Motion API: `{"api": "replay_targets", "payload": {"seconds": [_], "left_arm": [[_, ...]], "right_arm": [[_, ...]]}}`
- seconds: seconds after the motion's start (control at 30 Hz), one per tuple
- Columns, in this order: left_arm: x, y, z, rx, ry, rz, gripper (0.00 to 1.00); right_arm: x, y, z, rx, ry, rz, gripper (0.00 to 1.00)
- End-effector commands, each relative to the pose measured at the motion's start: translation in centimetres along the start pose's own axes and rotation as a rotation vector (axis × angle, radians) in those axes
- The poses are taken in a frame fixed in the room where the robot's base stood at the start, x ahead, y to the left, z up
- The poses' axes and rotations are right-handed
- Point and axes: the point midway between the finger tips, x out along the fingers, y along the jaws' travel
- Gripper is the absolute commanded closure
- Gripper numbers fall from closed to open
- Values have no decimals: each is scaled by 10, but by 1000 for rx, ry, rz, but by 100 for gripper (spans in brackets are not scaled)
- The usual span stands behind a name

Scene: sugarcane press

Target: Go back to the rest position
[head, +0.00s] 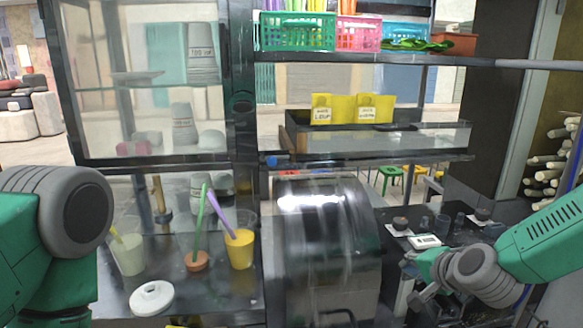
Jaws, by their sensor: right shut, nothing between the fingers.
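My right arm comes in from the right. Its gripper (408,290) is small in the head view, shut and empty, beside the right edge of the metal sugarcane press (325,235). It points down and to the left in front of the dark counter. My left arm shows only as a green and grey link at the left edge; its gripper is out of view.
The left counter holds a yellow cup (240,250), a pale cup (128,255), a small orange pot (197,262) and a white lid (151,298). A digital scale (425,241) sits on the right counter. Shelves with coloured baskets (298,32) hang above.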

Motion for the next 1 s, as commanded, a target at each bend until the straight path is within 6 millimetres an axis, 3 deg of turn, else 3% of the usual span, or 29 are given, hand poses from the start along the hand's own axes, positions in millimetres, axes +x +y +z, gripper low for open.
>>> {"api": "replay_targets", "payload": {"seconds": [0.03, 0.13, 0.27, 0.4, 0.5, 0.6, 0.7, 0.8, 1.0], "left_arm": [[6, 0, 0, 0, 0, 0, 24], [15, 0, 1, 0, 0, 0, 24], [27, 0, 1, 0, 0, 0, 24], [40, 0, 2, 0, 0, 0, 24], [49, 0, 3, 0, 0, 0, 24], [56, 0, 3, 0, 0, 0, 24], [61, 0, 3, 0, 0, 0, 24], [63, 0, 3, 0, 0, 0, 24], [62, 0, 3, 0, 0, 0, 24]], "right_arm": [[6, 31, 22, -55, -33, 49, 100], [6, 94, 64, -187, -106, 148, 100], [-8, 179, 116, -372, -218, 279, 100], [-42, 270, 163, -582, -363, 414, 100], [-74, 328, 187, -726, -476, 499, 100], [-105, 371, 201, -847, -575, 566, 100], [-131, 399, 209, -932, -651, 609, 100], [-145, 412, 212, -980, -694, 630, 100], [-150, 415, 212, -994, -707, 637, 100]]}}
